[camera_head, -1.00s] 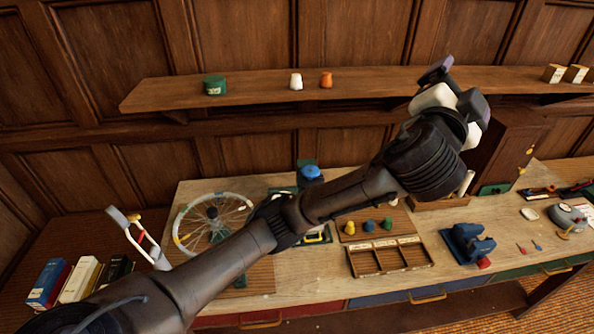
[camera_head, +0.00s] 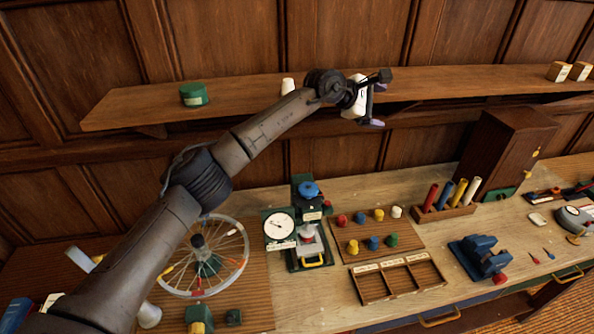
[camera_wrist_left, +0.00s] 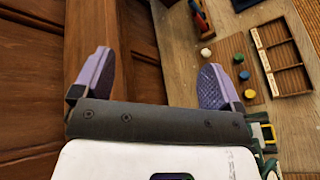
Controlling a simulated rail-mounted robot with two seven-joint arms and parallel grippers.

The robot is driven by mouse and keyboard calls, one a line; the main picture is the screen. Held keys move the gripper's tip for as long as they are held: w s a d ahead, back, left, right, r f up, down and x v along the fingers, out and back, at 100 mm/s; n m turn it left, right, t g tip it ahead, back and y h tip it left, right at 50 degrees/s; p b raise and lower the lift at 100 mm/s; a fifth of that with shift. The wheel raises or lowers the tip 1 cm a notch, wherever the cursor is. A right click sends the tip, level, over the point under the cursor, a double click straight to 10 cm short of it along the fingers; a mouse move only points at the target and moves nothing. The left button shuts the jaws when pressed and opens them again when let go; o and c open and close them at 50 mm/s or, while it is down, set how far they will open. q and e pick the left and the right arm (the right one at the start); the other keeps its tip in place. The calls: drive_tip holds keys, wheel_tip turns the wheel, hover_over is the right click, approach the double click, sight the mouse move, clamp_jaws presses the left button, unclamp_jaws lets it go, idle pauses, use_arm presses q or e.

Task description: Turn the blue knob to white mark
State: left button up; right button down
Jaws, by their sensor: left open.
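The blue knob (camera_head: 309,190) sits on top of a dark green press-like device (camera_head: 301,212) on the bench, in the head view. A white mark by the knob is too small to make out. My left gripper (camera_head: 379,100) is raised near the shelf edge, above and to the right of the knob, apart from it. In the left wrist view its two purple-grey fingers (camera_wrist_left: 154,82) are spread wide with nothing between them. The knob cannot be made out in that view. My right gripper is not in view.
A white dial gauge (camera_head: 280,226) stands left of the device, and a spoked wheel (camera_head: 205,257) further left. A board with coloured pegs (camera_head: 375,235) and a divided tray (camera_head: 397,279) lie right. The shelf (camera_head: 240,97) runs behind my left arm.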

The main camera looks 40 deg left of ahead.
use_arm(q)
drive_tip(key=s+a+f+m+g+y, duration=0.3)
drive_tip(key=a+f+g, duration=0.1)
drive_tip(key=a+f, duration=0.25)
drive_tip(key=m+g+y, duration=0.3)
drive_tip(key=m+g, duration=0.5)
drive_tip(key=m, duration=0.1)
approach(308, 186)
wheel_tip(308, 186, down, 9)
drive_tip(key=shift+s+d+f+p, duration=0.1)
drive_tip(key=shift+s+p, duration=0.05)
drive_tip(key=shift+p, duration=0.45)
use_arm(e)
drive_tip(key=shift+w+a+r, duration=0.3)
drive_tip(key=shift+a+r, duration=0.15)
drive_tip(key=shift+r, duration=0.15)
use_arm(q)
drive_tip(key=c, duration=0.9)
drive_tip(key=shift+c, duration=0.2)
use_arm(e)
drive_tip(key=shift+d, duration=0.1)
